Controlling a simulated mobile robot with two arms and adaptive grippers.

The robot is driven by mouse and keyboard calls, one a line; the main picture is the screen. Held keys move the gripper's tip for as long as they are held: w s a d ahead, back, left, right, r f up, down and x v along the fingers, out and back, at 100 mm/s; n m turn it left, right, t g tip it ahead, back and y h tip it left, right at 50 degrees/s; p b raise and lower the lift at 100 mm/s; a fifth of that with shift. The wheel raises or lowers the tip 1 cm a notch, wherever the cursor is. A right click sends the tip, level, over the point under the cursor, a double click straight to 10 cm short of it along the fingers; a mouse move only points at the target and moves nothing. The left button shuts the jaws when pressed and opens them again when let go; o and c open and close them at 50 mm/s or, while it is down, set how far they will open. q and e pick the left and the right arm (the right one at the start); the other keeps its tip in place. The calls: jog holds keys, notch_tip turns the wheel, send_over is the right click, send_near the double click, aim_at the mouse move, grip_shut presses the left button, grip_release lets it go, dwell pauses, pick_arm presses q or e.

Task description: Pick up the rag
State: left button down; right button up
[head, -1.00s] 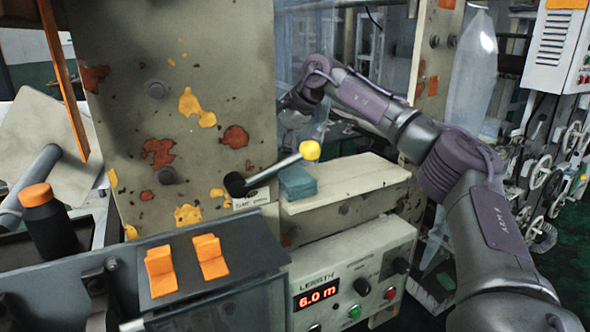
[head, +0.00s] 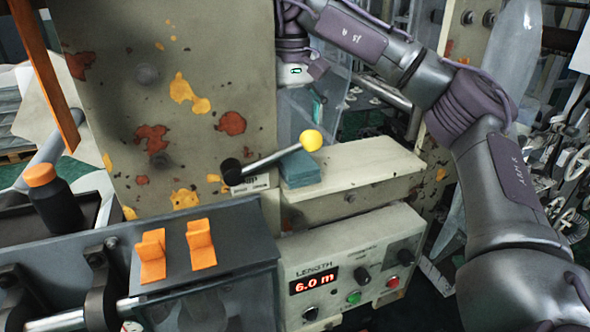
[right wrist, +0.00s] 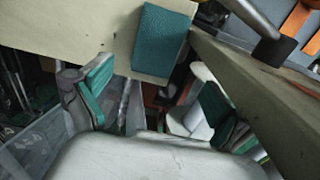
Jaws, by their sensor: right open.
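The rag (head: 300,169) is a folded teal cloth. It lies on the left end of a pale ledge (head: 360,160), beside the machine's tall panel and by the lever with the yellow knob. In the right wrist view the rag (right wrist: 163,40) shows at the top middle, beyond the fingertips. My right gripper (head: 316,108) hangs beyond the ledge in the head view, partly hidden. In the right wrist view my right gripper (right wrist: 155,92) is open and empty, its teal-padded fingers wide apart and clear of the rag. My left gripper is not in view.
The lever (head: 270,158) with its yellow knob reaches close over the rag. A control box (head: 345,265) reading 6.0 m stands below the ledge. A dark bottle with an orange cap (head: 55,205) and orange clips (head: 200,245) are at left. The ledge's right part is bare.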

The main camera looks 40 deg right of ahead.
aim_at(294, 156)
jog(key=f, duration=0.3)
jog(key=shift+d, duration=0.25)
jog(key=shift+d+f+p, duration=0.15)
jog(key=shift+f+p, duration=0.2)
jog(key=shift+f, duration=2.15)
jog(key=shift+c, duration=0.8)
jog(key=c, duration=1.1)
